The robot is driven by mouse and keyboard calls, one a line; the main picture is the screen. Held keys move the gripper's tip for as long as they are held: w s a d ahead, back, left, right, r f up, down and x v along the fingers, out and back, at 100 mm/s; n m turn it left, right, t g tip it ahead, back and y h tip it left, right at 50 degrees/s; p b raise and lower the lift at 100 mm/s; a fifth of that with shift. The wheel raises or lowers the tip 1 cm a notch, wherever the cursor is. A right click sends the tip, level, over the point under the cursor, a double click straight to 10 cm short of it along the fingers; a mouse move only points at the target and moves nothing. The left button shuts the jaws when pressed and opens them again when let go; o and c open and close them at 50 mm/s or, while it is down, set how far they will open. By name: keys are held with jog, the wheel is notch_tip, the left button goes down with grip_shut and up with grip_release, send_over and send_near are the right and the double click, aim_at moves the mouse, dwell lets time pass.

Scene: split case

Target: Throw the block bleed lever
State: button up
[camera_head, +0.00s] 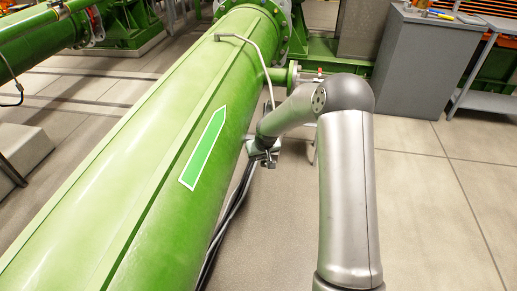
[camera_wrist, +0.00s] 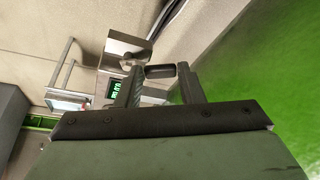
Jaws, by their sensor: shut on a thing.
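The block bleed lever's dark rounded grip (camera_wrist: 160,71) shows between my fingertips in the wrist view. It sits in front of a metal bracket plate (camera_wrist: 124,48). My gripper (camera_wrist: 159,78) is shut on this grip, one finger on each side. In the head view my gripper (camera_head: 264,157) is low beside the right flank of the big green pipe, with small metal parts around it. The lever's pivot and its angle are not clear in either view.
The large green pipe (camera_head: 130,180) with a green arrow sign (camera_head: 204,147) runs close along my gripper's left. Dark cables (camera_head: 230,205) hang beneath it. A grey cabinet (camera_head: 415,62) stands back right. A small green-lit display (camera_wrist: 115,89) is near my left finger. The right floor is clear.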

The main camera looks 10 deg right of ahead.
jog(key=shift+s+d+n+g+y+p, duration=0.5)
jog(key=shift+n+p, duration=0.65)
jog(key=shift+n, duration=0.9)
jog(key=shift+s+d+n+g+y+p, duration=0.4)
jog(key=shift+d+n+y+p, duration=0.6)
jog(key=shift+n, duration=1)
jog(key=shift+s+d+n+g+y+p, duration=0.25)
jog(key=shift+d+n+g+p, duration=0.35)
jog(key=shift+n+p, duration=1.1)
jog(key=shift+f+n+b, duration=0.1)
jog(key=shift+n+b, duration=0.3)
jog(key=shift+n, duration=0.05)
jog(key=o, duration=1)
jog(key=shift+w, duration=0.1)
jog(key=p+v, duration=0.1)
jog(key=v, duration=1.6)
jog(key=shift+d+r, duration=0.15)
jog(key=shift+r, duration=0.05)
